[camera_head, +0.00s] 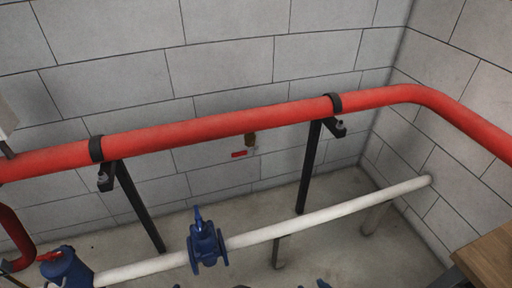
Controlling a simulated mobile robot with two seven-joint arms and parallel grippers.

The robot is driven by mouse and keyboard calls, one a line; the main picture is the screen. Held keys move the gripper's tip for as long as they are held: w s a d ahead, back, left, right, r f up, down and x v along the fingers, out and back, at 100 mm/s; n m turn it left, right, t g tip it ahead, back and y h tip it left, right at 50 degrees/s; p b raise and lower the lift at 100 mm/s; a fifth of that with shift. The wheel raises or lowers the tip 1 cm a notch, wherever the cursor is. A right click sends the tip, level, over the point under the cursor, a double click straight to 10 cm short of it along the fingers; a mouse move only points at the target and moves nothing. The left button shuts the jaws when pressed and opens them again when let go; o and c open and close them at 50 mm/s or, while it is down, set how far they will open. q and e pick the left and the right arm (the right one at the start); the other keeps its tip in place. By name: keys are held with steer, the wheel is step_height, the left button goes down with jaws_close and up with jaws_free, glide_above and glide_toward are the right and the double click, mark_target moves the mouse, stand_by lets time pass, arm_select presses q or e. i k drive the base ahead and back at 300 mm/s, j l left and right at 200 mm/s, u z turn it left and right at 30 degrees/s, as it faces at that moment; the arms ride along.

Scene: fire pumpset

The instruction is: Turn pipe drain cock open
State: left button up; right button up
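A small brass drain cock (250,141) hangs from the underside of the red pipe (215,129), between the two pipe supports. Its short red handle (239,154) sticks out to the left, lying roughly level and a little below the cock's body. The cock looks small from here, so its spout and inner position cannot be made out. Neither of my grippers shows in the head view, and nothing is touching the cock.
A white pipe (330,214) runs low across the floor with a blue valve (207,245) on it. Black posts (309,168) hold the red pipe. A blue fitting with a red handle (50,256) stands lower left. A wooden surface (490,258) is at lower right.

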mark_target(239, 154)
steer(key=i+l, duration=0.7)
steer(key=i+z, duration=0.05)
steer(key=i, duration=0.05)
